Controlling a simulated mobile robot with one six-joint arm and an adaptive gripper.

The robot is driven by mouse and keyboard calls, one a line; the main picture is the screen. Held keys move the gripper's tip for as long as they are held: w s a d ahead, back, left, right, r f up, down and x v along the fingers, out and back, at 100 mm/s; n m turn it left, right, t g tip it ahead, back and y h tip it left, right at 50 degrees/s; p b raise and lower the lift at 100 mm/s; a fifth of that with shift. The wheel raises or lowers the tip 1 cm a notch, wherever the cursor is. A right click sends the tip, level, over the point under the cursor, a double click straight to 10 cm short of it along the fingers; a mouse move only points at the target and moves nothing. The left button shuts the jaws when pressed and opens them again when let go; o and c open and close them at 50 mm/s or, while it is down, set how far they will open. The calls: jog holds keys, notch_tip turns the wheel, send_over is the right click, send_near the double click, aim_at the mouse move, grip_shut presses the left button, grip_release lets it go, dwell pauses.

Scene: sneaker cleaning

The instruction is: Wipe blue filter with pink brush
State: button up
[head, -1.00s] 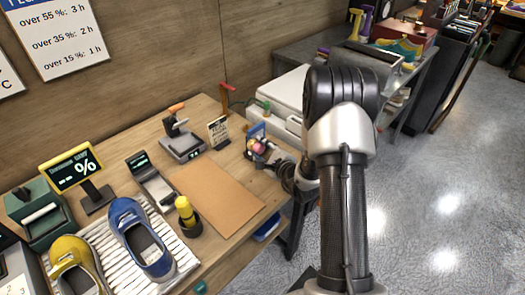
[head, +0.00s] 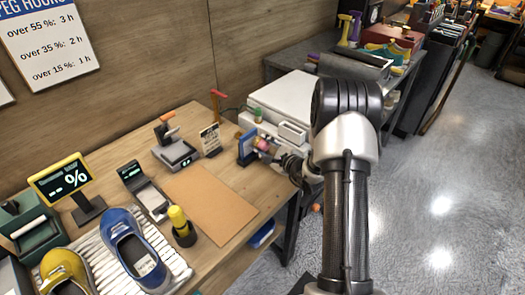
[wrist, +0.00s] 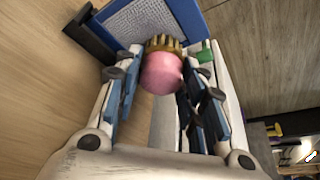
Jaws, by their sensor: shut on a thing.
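The pink brush (wrist: 162,76) is a round pink body with a ring of golden bristles. My gripper (wrist: 160,88) is shut on it, with a finger on each side. The blue filter (wrist: 190,18) is a blue frame around a pale mesh, just beyond the bristles. The bristles overlap its lower edge in the wrist view; I cannot tell whether they touch. In the head view the filter (head: 247,146) stands upright near the table's back right, with the brush (head: 262,143) just right of it. My arm partly hides the gripper (head: 280,157) there.
A white machine (head: 281,98) stands behind. A small sign (head: 210,139), a scale (head: 176,154) and a brown mat (head: 210,203) lie to the left. A yellow-topped bottle (head: 180,225) and sneakers on a white rack (head: 170,251) are at front left.

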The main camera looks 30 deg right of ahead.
jog(key=shift+w+d, duration=0.1)
jog(key=shift+d, duration=0.1)
jog(key=shift+s+a, duration=0.3)
jog(key=shift+a, duration=0.55)
jog(key=shift+s+a, duration=0.3)
jog(key=shift+a, duration=0.55)
jog(key=shift+a, duration=0.1)
jog(key=shift+s+a, duration=0.35)
jog(key=shift+a, duration=0.35)
jog(key=shift+s+a, duration=0.3)
jog(key=shift+a, duration=0.4)
jog(key=shift+s+d, duration=0.35)
jog(key=shift+s, duration=0.6)
jog(key=shift+s+d, duration=0.35)
jog(key=shift+s, duration=0.6)
jog(key=shift+s+d, duration=0.35)
jog(key=shift+s, duration=0.6)
